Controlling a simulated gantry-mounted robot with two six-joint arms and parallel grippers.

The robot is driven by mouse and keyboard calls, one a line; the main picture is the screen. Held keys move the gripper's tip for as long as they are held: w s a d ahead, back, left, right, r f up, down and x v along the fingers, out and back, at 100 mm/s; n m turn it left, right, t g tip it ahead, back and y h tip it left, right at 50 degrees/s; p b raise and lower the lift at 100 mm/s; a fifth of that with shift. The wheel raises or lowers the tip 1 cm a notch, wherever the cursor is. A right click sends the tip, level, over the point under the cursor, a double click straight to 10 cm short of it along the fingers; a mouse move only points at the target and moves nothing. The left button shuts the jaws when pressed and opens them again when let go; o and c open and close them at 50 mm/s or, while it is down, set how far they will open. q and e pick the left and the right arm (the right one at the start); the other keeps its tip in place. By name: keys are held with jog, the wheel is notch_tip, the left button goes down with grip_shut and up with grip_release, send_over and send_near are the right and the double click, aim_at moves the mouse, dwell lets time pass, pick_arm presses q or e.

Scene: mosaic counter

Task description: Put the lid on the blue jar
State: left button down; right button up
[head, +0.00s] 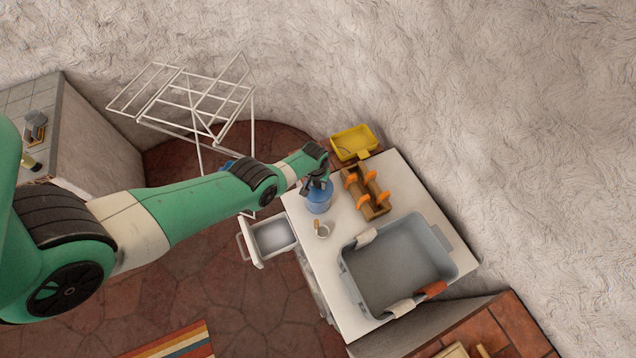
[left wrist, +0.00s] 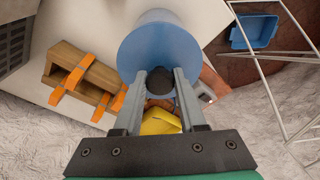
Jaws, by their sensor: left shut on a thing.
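The blue jar (head: 318,204) stands on the white counter near its left edge, right under my left gripper (head: 317,184). In the left wrist view my left gripper (left wrist: 160,82) is shut on the dark knob of the lid (left wrist: 160,80), one finger on each side. A wide blue round shape, the jar or lid (left wrist: 155,42), fills the space beyond the fingers. The lid is over the jar in the head view, but I cannot tell whether it touches the rim. My right gripper does not show.
A white cup (head: 322,230) stands close in front of the jar. A wooden rack with orange clips (head: 378,207) is to its right, and a grey tub (head: 447,266) fills the counter's front. A drawer (head: 257,256) stands open at left. A yellow container (head: 353,136) lies behind.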

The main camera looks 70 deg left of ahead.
pick_arm(q)
jog(key=shift+f, duration=0.1)
jog(key=shift+f+b, duration=0.3)
jog(key=shift+b, duration=0.1)
jog(key=shift+f, duration=0.1)
dwell(0.4)
grip_release()
dwell(0.6)
dwell(0.3)
